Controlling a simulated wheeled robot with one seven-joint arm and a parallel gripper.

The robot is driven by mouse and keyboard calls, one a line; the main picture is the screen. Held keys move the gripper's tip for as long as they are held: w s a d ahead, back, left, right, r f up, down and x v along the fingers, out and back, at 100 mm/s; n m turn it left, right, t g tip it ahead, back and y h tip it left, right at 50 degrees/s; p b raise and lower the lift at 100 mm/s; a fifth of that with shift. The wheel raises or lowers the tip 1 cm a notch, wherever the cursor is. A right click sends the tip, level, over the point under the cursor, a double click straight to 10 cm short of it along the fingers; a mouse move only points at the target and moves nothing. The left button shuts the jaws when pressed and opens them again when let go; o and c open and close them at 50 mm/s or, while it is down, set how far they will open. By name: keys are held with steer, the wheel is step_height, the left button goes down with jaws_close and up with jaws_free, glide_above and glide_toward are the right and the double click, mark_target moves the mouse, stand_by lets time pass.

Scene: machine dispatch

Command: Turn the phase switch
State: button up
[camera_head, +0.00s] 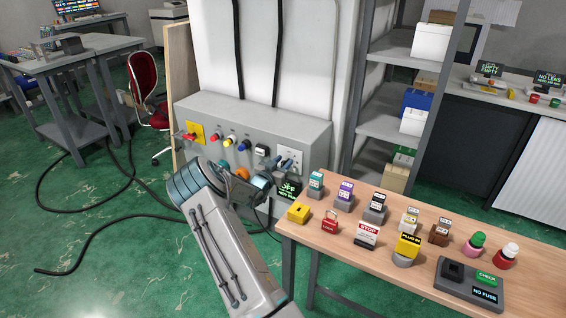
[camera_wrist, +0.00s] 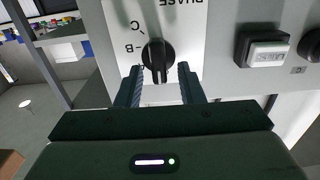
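The phase switch (camera_wrist: 157,56) is a round black knob with a raised grip bar, on a white plate lettered PHASE with C and B marks beside it. In the wrist view its bar points down the picture, towards my gripper. My gripper (camera_wrist: 161,76) is open, one finger on each side of the bar, with visible gaps between fingers and knob. In the head view my gripper (camera_head: 282,164) is at the white phase plate (camera_head: 291,154) on the right end of the grey control box (camera_head: 215,110). The knob itself is hard to make out there.
The box also carries a yellow plate with a red handle (camera_head: 189,135) and several coloured buttons. In the wrist view a white-faced black switch (camera_wrist: 265,50) is right of the knob. A wooden table (camera_head: 430,235) with several small blocks and a fuse holder (camera_head: 470,283) stands at right.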

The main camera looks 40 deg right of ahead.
steer(key=shift+w+d, duration=0.1)
steer(key=shift+d, duration=0.15)
jaws_close()
